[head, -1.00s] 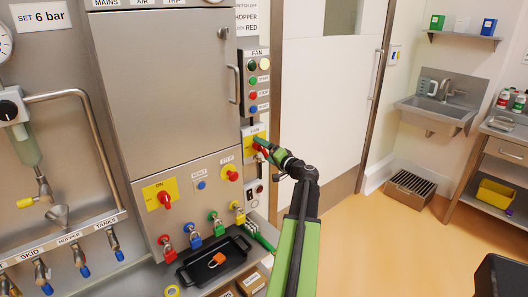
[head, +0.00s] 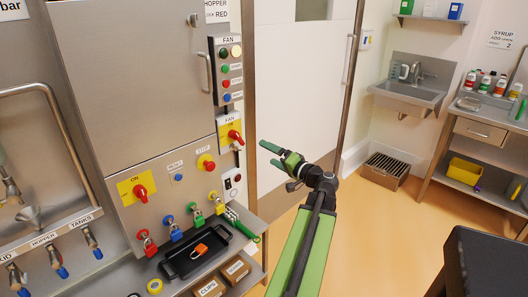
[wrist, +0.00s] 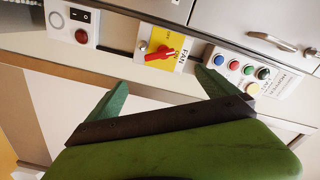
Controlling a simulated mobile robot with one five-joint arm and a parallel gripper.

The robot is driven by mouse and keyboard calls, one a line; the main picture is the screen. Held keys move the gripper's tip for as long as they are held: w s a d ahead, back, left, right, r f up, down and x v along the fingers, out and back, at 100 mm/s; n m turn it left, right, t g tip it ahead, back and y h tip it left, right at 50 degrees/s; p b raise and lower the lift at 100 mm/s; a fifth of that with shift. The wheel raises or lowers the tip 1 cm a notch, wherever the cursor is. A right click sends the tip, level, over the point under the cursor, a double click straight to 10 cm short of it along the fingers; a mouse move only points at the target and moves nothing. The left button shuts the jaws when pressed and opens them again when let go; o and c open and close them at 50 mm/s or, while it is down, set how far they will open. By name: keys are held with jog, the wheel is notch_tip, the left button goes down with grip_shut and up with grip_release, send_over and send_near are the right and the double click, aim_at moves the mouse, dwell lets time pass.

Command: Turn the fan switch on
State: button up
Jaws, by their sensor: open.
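The fan switch is a red rotary knob (head: 235,136) on a yellow plate under a FAN label, at the right edge of the steel panel. Its handle looks slanted in the head view. The knob also shows in the wrist view (wrist: 165,53), just beyond and between my fingertips. My gripper (head: 268,153) is open and empty, to the right of the switch, with fingers pointing toward the panel. In the wrist view my two green fingers (wrist: 161,77) stand wide apart, with a gap between them and the knob.
A fan button box (head: 229,70) is above the switch. Below are a small rocker panel (head: 232,183), coloured padlocks (head: 196,214) and a black tray (head: 185,262). Another red knob on yellow (head: 141,192) is to the left. Open floor lies to the right.

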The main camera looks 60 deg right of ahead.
aim_at(240, 140)
jog(key=x, duration=1.8)
jog(key=shift+w+a+f, duration=0.1)
jog(key=shift+w+a, duration=0.1)
jog(key=shift+a, duration=0.05)
jog(key=shift+c, duration=0.5)
jog(key=c, duration=1.3)
